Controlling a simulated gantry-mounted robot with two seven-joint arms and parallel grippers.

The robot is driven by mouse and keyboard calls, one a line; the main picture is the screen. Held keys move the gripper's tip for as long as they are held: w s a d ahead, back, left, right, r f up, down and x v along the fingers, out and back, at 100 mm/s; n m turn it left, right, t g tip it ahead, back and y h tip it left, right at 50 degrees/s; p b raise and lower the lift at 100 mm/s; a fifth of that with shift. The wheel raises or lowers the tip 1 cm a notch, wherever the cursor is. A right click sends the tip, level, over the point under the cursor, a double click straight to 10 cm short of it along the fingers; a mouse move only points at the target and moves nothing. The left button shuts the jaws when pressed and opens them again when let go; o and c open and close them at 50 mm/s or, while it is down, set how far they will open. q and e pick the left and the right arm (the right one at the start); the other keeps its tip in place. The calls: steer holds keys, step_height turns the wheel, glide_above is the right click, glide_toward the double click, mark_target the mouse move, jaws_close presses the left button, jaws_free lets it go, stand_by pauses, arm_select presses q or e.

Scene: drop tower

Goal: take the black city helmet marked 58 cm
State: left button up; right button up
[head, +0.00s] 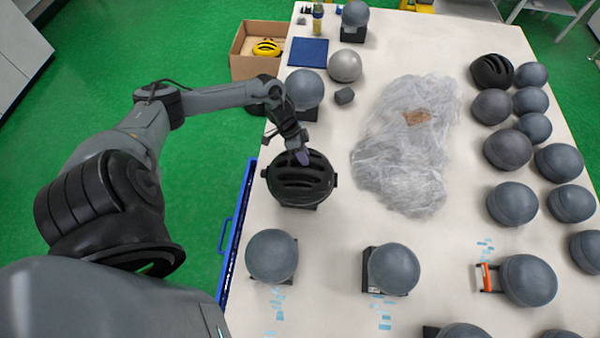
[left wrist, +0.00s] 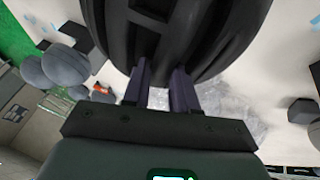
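A black vented helmet (head: 301,183) sits on a dark stand near the table's left edge; no size mark is legible. Its dark ribbed shell (left wrist: 170,35) fills the top of the left wrist view. My left gripper (head: 301,157) is right at the helmet's upper side in the head view. In the left wrist view its two fingers (left wrist: 161,80) stand a narrow gap apart and reach up to the shell. Their tips are hidden against the dark shell, so I cannot tell whether they pinch it. A second black helmet (head: 491,71) is at the far right. My right gripper is not in view.
Grey head forms stand nearby, one behind the helmet (head: 305,88) and two in front (head: 272,256) (head: 394,268). Crumpled clear plastic (head: 408,145) covers the table's middle. Many forms crowd the right side. A cardboard box (head: 243,60) with a yellow helmet stands beyond the left edge.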

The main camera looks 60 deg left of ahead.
arm_select(q)
jaws_close()
steer(key=shift+r, duration=0.15)
